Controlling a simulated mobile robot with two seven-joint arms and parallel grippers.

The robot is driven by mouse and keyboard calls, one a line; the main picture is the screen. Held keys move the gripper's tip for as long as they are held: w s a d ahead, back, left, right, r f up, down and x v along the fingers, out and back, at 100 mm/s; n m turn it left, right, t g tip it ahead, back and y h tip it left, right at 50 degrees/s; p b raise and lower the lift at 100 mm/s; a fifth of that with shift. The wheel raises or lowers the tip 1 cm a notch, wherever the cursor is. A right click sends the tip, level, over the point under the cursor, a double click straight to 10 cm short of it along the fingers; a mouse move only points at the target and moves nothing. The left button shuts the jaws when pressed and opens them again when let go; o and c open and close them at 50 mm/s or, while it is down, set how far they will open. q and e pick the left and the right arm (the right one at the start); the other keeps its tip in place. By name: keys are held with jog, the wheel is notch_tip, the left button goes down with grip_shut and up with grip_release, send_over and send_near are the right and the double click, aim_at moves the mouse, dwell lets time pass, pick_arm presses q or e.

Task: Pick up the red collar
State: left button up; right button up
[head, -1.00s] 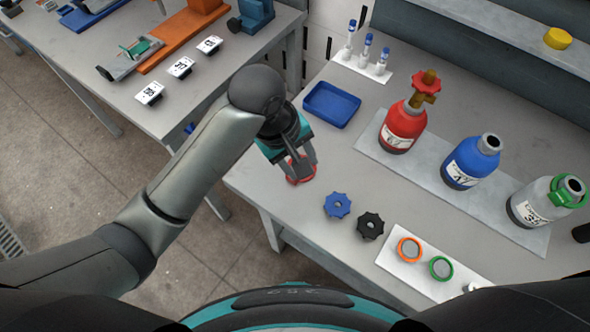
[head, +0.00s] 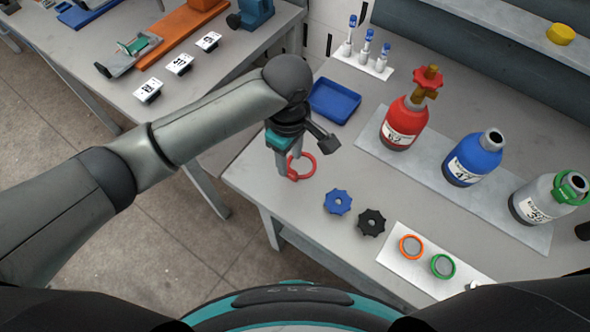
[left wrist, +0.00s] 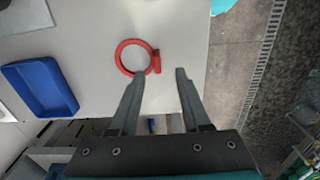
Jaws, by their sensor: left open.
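The red collar (head: 314,164) lies flat near the left edge of the workbench, a ring with a small lug on its side. My left gripper (head: 291,172) is open and empty above the collar's lug side, fingers pointing down. In the left wrist view the collar (left wrist: 121,57) lies beyond the fingertips, its lug showing between the tips of the open left gripper (left wrist: 160,72). The ring itself is mostly to the left of the gap. I cannot tell the exact height above the bench. My right gripper is not in view.
A blue tray (head: 333,101) lies behind the collar. Blue (head: 338,202) and black (head: 371,222) handwheels lie in front. Red (head: 403,125), blue (head: 470,163) and grey (head: 541,203) bottles stand on a plate at right. A white board (head: 395,260) holds orange and green rings.

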aim_at(291, 170)
pick_arm(q)
jog(key=shift+w+d+f+b, duration=0.1)
jog(key=shift+f+b, duration=0.2)
jog(key=shift+f, duration=1.25)
jog(key=shift+w+f+b, duration=0.1)
jog(key=shift+f+b, duration=0.15)
jog(key=shift+f, duration=1.3)
grip_shut()
jog(key=shift+s, duration=0.1)
